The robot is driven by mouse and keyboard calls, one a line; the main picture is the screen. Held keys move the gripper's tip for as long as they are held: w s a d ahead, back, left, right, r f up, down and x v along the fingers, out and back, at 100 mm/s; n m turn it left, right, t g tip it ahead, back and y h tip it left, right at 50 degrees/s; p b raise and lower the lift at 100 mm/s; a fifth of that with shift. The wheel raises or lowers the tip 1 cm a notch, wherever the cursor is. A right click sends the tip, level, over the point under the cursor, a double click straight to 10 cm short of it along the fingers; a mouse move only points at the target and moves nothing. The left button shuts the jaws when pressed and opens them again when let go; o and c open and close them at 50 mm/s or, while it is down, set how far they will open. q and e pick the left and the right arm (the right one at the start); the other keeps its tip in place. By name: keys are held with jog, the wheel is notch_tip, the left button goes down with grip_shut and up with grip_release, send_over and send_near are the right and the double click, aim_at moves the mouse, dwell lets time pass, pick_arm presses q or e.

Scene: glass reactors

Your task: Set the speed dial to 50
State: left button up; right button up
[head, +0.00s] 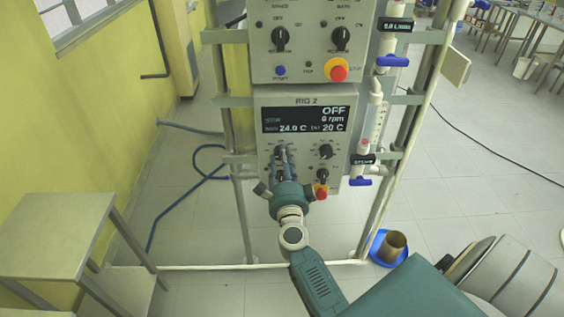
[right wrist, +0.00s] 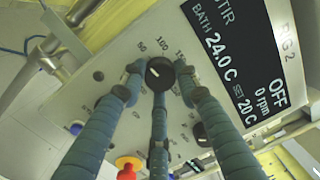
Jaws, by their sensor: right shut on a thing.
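The speed dial (right wrist: 160,72) is a round black knob with a white pointer mark, on the grey RIG 2 control box (head: 262,98). Printed numbers 50, 100 and 150 run around it in the right wrist view. My right gripper (head: 281,154) is at the box's left dial. In the right wrist view its blue-grey fingers (right wrist: 158,84) close around the dial's sides. In the head view the fingers mostly hide the dial. The display (head: 305,119) reads OFF, 0 rpm, 24.0 C and 20 C. My left gripper is not in view.
A second black dial (head: 326,151) sits right of the gripper, with a smaller knob (head: 322,175) and a red button (head: 321,191) below. Another control box (head: 300,70) is above. Blue-handled valves (head: 361,181) and frame posts stand at the right. A grey table (head: 55,232) stands left.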

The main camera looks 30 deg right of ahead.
jog(key=shift+m, duration=0.4)
jog(key=o, duration=1.2)
jog(key=shift+a, duration=0.1)
jog(key=shift+c, duration=0.2)
jog(key=v, duration=1.2)
